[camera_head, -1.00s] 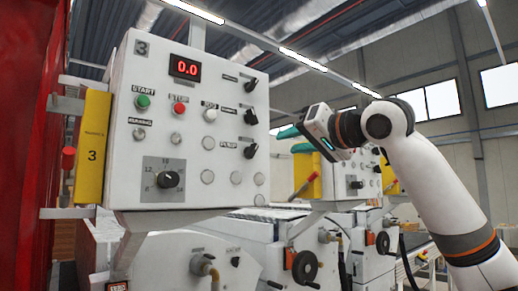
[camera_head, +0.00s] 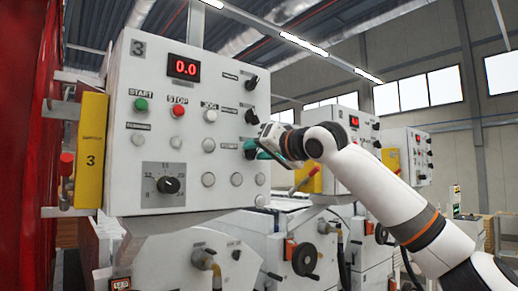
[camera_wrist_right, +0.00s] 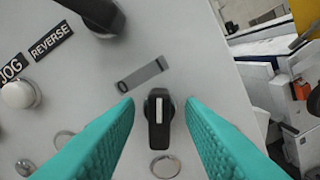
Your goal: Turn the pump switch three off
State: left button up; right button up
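The control panel marked 3 (camera_head: 150,60) is a white box that fills the left half of the head view. The pump switch is a black knob, lowest of three on the panel's right side. It is largely hidden there behind my right gripper (camera_head: 260,150). In the right wrist view the black switch (camera_wrist_right: 158,120) with a pale pointer line stands between the teal fingers. My right gripper (camera_wrist_right: 159,103) is open, one finger on each side of the knob with visible gaps. A blurred grey label (camera_wrist_right: 143,74) lies beside the switch. My left gripper is not in view.
Two more black knobs (camera_head: 252,82) (camera_head: 252,116) sit above the pump switch. Push buttons (camera_head: 177,111) and a dial (camera_head: 168,185) are to the left. A yellow plate (camera_head: 91,150) is on the panel's left edge. Similar panels (camera_head: 345,125) stand behind on the right.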

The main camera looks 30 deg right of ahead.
grip_shut()
